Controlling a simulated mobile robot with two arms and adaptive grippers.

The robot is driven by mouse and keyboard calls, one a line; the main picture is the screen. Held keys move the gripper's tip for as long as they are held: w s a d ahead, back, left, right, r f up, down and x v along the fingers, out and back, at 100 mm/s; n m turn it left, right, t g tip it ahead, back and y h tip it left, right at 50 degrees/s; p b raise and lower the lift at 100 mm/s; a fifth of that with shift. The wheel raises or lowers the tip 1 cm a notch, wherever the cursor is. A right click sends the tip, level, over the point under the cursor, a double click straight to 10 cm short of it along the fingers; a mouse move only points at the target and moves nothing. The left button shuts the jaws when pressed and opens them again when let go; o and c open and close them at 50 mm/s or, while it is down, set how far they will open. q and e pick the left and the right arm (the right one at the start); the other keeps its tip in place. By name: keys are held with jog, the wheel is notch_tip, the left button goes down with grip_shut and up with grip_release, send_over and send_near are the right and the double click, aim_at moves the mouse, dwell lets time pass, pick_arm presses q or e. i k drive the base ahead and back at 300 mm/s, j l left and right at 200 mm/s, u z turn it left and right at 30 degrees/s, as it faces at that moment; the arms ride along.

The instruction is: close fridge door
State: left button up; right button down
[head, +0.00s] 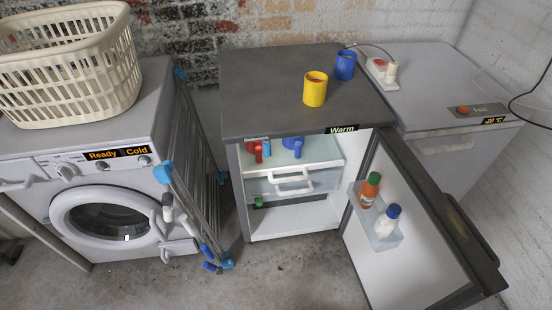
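A small grey fridge (300,95) stands in the middle of the head view. Its door (418,235) is wide open, swung out toward the front right, with the white inner side facing me. A door shelf (383,238) holds an orange bottle (369,190) with a green cap and a white bottle (388,219) with a blue cap. Inside the fridge are a shelf with red and blue items (292,146) and a clear drawer (290,181) with a white handle. Neither of my grippers shows in the head view.
A yellow mug (316,88) and a blue mug (345,65) stand on the fridge top. A washing machine (110,190) with a laundry basket (65,65) is at left, beside a folded drying rack (195,170). A chest freezer (435,95) is at right. Floor (285,275) before the fridge is clear.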

aim_at(436, 258)
jog(key=z, duration=0.45)
jog(key=l+z, duration=0.15)
jog(key=z, duration=0.3)
jog(key=l+z, duration=0.1)
jog(key=z, duration=0.4)
